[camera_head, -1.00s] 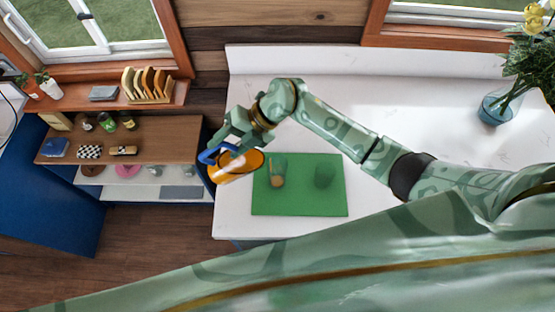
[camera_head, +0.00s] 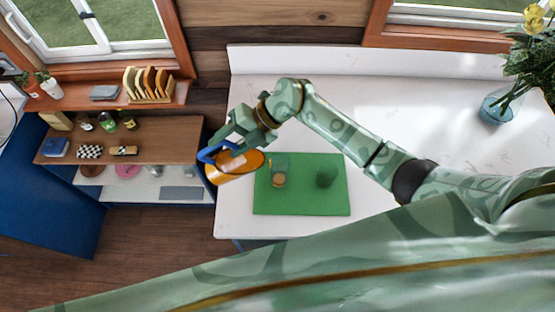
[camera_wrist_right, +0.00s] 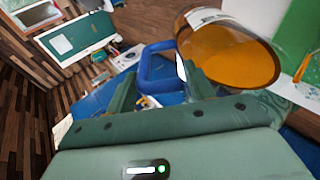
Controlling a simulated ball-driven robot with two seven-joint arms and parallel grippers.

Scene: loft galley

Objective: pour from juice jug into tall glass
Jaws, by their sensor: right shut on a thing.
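The juice jug (camera_head: 234,168) holds orange juice and has a blue handle; it is tilted, its mouth toward the tall glass. My right gripper (camera_head: 221,146) is shut on the handle, which also shows in the right wrist view (camera_wrist_right: 160,66). The jug is held in the air at the left edge of the green mat. The clear tall glass (camera_head: 280,165) stands upright on the mat, just right of the jug, with some orange at its bottom. My left gripper is not in view.
The green mat (camera_head: 300,204) lies on the white counter (camera_head: 375,110). A dark green round shape (camera_head: 327,176) is on its right half; I cannot tell whether it is a glass. A blue vase (camera_head: 497,107) stands far right. A shelf unit (camera_head: 165,140) stands left.

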